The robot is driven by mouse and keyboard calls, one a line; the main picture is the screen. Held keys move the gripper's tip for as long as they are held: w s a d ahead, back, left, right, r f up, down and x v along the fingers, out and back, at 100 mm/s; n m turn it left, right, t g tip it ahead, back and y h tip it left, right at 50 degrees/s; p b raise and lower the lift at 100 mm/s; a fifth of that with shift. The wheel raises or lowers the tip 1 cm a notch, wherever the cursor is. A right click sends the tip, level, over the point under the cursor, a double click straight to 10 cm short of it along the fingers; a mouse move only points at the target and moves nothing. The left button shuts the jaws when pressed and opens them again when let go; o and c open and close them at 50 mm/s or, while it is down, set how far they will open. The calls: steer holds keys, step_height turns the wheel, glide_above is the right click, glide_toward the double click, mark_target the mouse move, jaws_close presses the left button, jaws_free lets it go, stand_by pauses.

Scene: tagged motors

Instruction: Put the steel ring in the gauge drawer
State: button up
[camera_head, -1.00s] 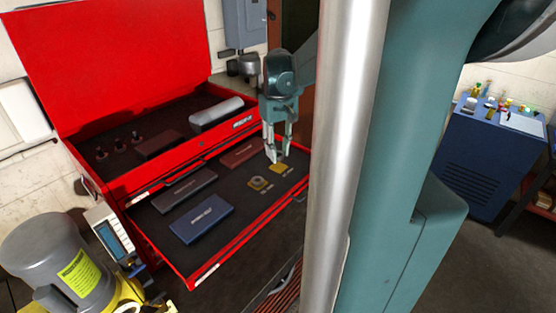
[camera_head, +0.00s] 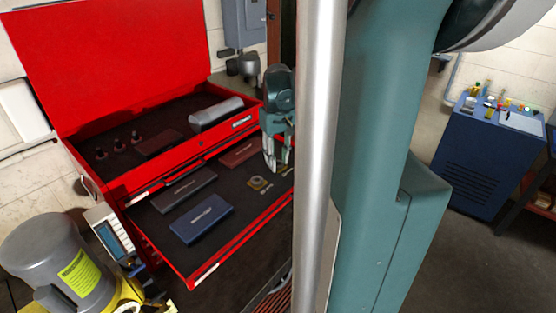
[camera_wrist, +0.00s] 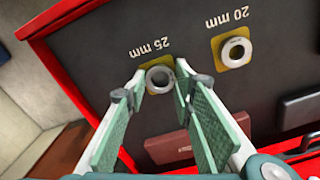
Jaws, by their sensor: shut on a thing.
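My gripper (camera_wrist: 160,83) is shut on the steel ring (camera_wrist: 160,74), with a fingertip on either side of it. In the wrist view the ring is over the yellow square marked "25 mm" in the gauge drawer (camera_wrist: 90,45); I cannot tell whether it touches the drawer floor. In the head view my gripper (camera_head: 277,168) points down into the right part of the open drawer (camera_head: 233,241), and the held ring is not clear there. Another ring (camera_wrist: 235,53) sits on the yellow square marked "20 mm"; it also shows in the head view (camera_head: 257,183).
A blue case (camera_head: 202,219), a dark grey case (camera_head: 184,190) and a maroon case (camera_head: 239,153) lie in the drawer. The red chest's open top tray (camera_head: 110,177) is behind it. A grey motor (camera_head: 45,255) stands at lower left. A blue cabinet (camera_head: 485,165) is far right.

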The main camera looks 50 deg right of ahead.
steer(key=o, duration=0.9)
steer(key=shift+r, duration=0.15)
steer(key=shift+r, duration=5.95)
